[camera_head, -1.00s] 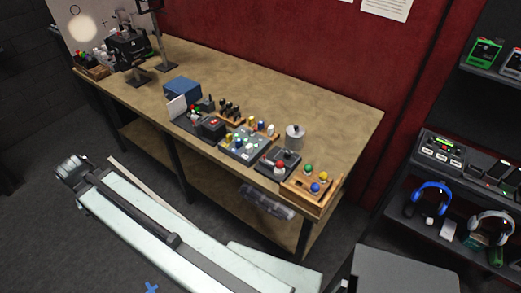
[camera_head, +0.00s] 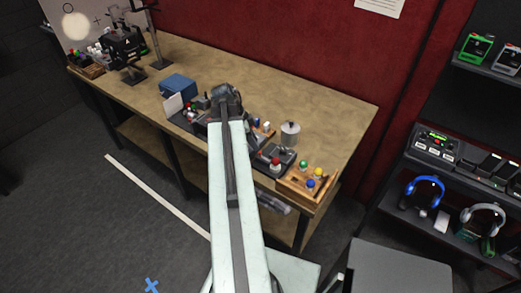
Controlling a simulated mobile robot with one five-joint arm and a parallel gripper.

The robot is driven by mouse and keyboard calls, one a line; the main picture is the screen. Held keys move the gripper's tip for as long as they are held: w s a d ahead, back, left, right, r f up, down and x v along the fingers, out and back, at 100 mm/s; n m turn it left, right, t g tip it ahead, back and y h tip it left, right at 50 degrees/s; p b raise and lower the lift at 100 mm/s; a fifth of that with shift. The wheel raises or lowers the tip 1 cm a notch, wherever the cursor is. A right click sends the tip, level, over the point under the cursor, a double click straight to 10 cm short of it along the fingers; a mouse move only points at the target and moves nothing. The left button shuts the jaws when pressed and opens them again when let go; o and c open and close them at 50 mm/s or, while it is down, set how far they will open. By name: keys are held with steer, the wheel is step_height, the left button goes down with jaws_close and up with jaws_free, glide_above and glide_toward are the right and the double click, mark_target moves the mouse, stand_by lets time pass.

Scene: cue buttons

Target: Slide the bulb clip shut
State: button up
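I cannot make out which part is the bulb clip; the parts on the workbench (camera_head: 335,108) are too small to tell. A row of small panels and trays with coloured knobs runs along its front edge. My arm now reaches up from the bottom middle, and its dark end with my gripper (camera_head: 226,97) is over the middle of this row. The arm hides the central panels and the wooden rack behind them. The fingers are not clear, so I cannot tell whether they are open or shut.
A wooden tray of coloured balls (camera_head: 310,181), a dark panel with a red knob (camera_head: 275,160) and a metal canister (camera_head: 290,134) stand right of my arm. A blue box (camera_head: 179,87) is to the left. The bench's back right is clear. Shelves (camera_head: 460,160) stand at the right.

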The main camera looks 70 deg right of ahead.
mark_target(260, 153)
steer(key=b+x, duration=0.5)
steer(key=x, duration=0.2)
steer(key=shift+w, duration=0.15)
steer(key=shift+r, duration=0.15)
steer(key=shift+c, duration=0.3)
